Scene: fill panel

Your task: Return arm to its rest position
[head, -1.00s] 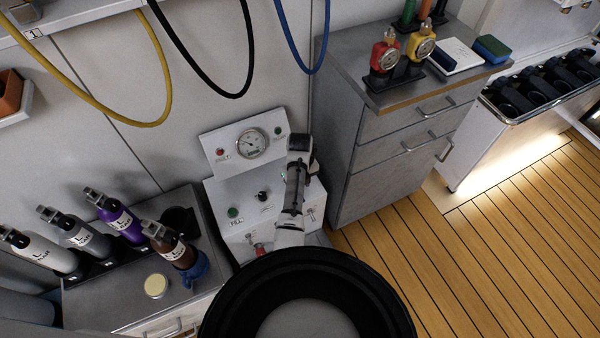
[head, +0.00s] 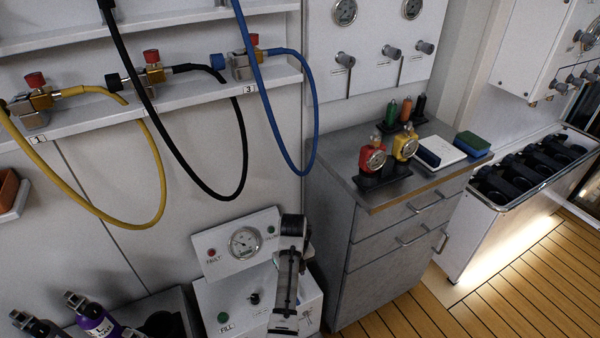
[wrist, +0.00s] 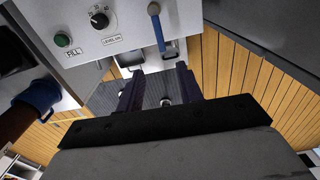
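My arm (head: 287,275) stands in front of the white fill panel (head: 225,295) in the head view, bent with a dark joint at its upper end. Its gripper end is not clear in that view. In the wrist view my gripper (wrist: 160,88) has its two dark fingers spread apart, with nothing held between them. The fingers are just below the panel's lower edge, near a blue-handled lever (wrist: 155,22). The panel's green FILL button (wrist: 62,40) and black knob (wrist: 99,18) show at upper left.
A grey drawer cabinet (head: 375,250) with red and yellow gauges on top stands right of the panel. Yellow (head: 160,190), black (head: 170,140) and blue (head: 316,110) hoses hang above. Bottles (head: 95,318) stand at lower left. Wood floor (head: 480,310) is clear at right.

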